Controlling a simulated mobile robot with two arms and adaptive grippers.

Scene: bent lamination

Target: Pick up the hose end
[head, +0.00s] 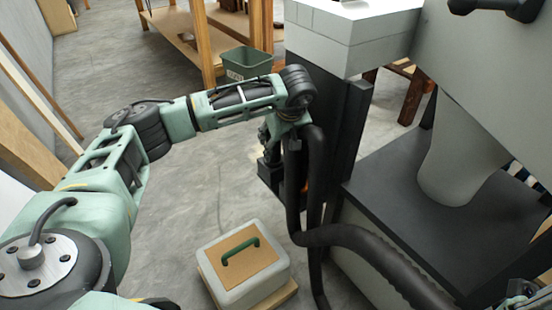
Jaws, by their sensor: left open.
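A thick black hose (372,246) runs from the lower right toward the middle, bends, and rises beside my left gripper. A second dark strand hangs to the floor near the bend. The hose end cannot be made out clearly; it may lie among the dark parts by the gripper. My left gripper (271,178) hangs from the wrist, pointing down, just left of the rising hose. It is open, and I see nothing held in it. Contact with the hose cannot be told. My right gripper does not show.
A grey box (246,291) with a green handle stands on the floor below my left gripper. A grey machine with a black table (424,205) fills the right. A green bin (246,62) and wooden bench (180,37) stand behind. The floor at left is clear.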

